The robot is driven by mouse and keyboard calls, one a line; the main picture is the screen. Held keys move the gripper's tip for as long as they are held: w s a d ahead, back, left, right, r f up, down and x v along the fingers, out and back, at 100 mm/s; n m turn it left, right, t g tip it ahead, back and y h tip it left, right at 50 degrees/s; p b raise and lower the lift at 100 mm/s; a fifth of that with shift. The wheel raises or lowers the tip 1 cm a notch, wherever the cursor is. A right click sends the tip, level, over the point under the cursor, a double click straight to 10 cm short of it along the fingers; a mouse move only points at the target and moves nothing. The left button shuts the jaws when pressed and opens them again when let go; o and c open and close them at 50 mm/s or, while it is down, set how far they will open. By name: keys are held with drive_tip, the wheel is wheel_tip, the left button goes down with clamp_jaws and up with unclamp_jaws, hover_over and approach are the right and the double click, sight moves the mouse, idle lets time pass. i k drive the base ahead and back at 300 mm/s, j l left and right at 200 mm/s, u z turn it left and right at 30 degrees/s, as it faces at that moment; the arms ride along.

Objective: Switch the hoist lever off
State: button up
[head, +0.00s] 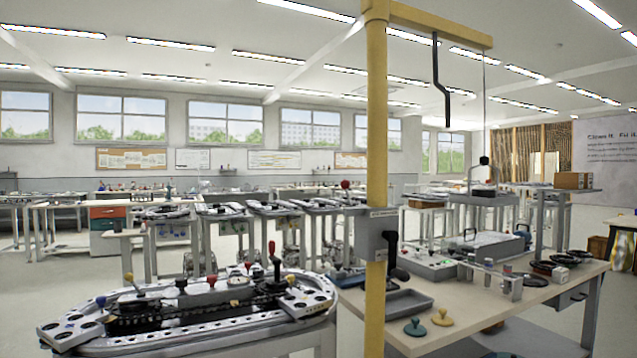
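A yellow hoist post (376,130) stands at the front edge of the workbench, with a yellow beam (440,22) reaching right from its top. A grey box (371,238) is fixed to the post. A black lever (391,245) is on the box's right side, its dark rounded end (399,273) hanging low. I cannot tell from this view whether that position is on or off. A thin cable drops from the beam to a small dark block (484,160). My gripper is not in view.
The wooden workbench (455,330) holds a grey tray (403,303), teal (415,328) and yellow (442,317) knobbed discs, and a grey control box (428,264). An oval track (200,325) with coloured knobs stands left of the post. A black bent rod (441,75) hangs from the beam.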

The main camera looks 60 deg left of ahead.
sight(344, 184)
drive_tip(key=k+u, duration=0.25)
drive_tip(key=u, duration=0.25)
drive_tip(key=k+u, duration=0.3)
drive_tip(key=u, duration=1.7)
drive_tip(key=i+j, duration=0.15)
drive_tip(key=j, duration=0.2)
drive_tip(key=i+j, duration=0.15)
drive_tip(key=j, duration=0.2)
drive_tip(key=i+j+z, duration=0.1)
drive_tip(key=j, duration=0.2)
drive_tip(key=i+j, duration=0.2)
drive_tip(key=j, duration=0.15)
drive_tip(key=i+j, duration=0.15)
drive_tip(key=j, duration=0.2)
drive_tip(key=i+j+z, duration=0.1)
drive_tip(key=j, duration=0.25)
drive_tip(key=i+j, duration=0.2)
drive_tip(key=j, duration=0.15)
drive_tip(key=i+j, duration=0.1)
drive_tip(key=j, duration=0.3)
drive_tip(key=k+l, duration=0.1)
drive_tip(key=k, duration=0.15)
drive_tip(key=k+l, duration=0.15)
drive_tip(key=k, duration=0.15)
drive_tip(key=i+j, duration=0.15)
drive_tip(key=i, duration=0.15)
drive_tip(key=i+j, duration=0.1)
drive_tip(key=i, duration=0.15)
